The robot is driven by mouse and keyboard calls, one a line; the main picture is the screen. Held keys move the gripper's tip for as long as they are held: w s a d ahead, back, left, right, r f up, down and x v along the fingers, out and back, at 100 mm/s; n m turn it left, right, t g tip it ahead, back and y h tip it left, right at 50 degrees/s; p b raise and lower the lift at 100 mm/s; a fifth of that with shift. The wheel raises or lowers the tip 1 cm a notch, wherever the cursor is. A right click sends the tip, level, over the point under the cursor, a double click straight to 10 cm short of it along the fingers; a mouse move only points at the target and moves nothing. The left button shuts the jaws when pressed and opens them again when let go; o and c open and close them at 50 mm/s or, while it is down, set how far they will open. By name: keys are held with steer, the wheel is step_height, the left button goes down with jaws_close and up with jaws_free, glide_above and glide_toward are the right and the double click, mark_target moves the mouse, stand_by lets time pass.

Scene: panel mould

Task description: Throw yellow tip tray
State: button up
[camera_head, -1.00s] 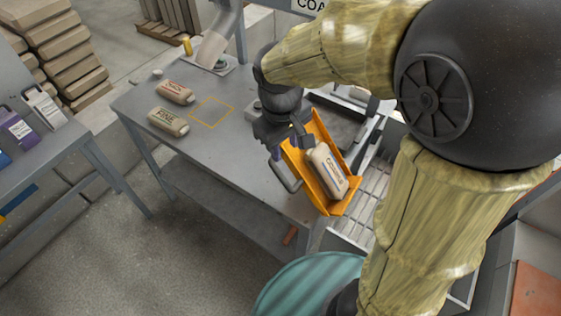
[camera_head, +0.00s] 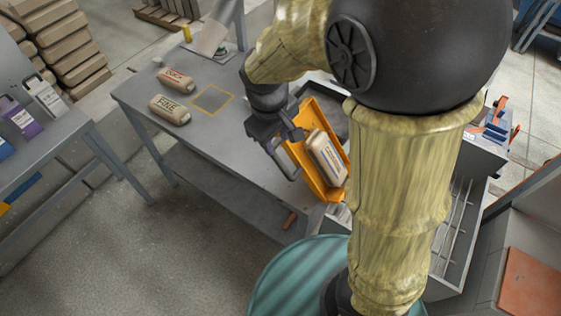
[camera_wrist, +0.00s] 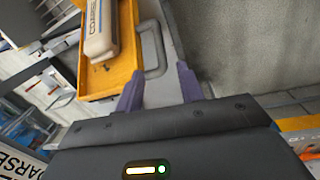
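The yellow tip tray (camera_head: 303,168) stands at the right end of the grey table and slopes toward the front. A beige sack labelled COARSE (camera_head: 327,158) lies in it. A grey loop handle (camera_head: 283,163) is on its left side. In the wrist view, the tray (camera_wrist: 127,38), the sack (camera_wrist: 98,32) and the handle (camera_wrist: 153,45) are just beyond my fingertips. My gripper (camera_head: 283,142) is beside the tray at the handle. Its two purple fingers (camera_wrist: 160,76) are spread apart, with the handle lying between their lines. Contact with the handle cannot be told.
Sacks labelled COCOA or similar (camera_head: 176,80) and FINE (camera_head: 169,110) lie on the table (camera_head: 225,150), beside a yellow outlined square (camera_head: 212,99). A teal round drum top (camera_head: 290,275) is in front. My arm hides much of the right side. Floor at lower left is clear.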

mark_target(280, 161)
steer(key=f, duration=0.8)
steer(key=w+d+f+p, duration=0.1)
steer(key=f, duration=0.3)
steer(key=shift+r, duration=0.1)
jaws_close()
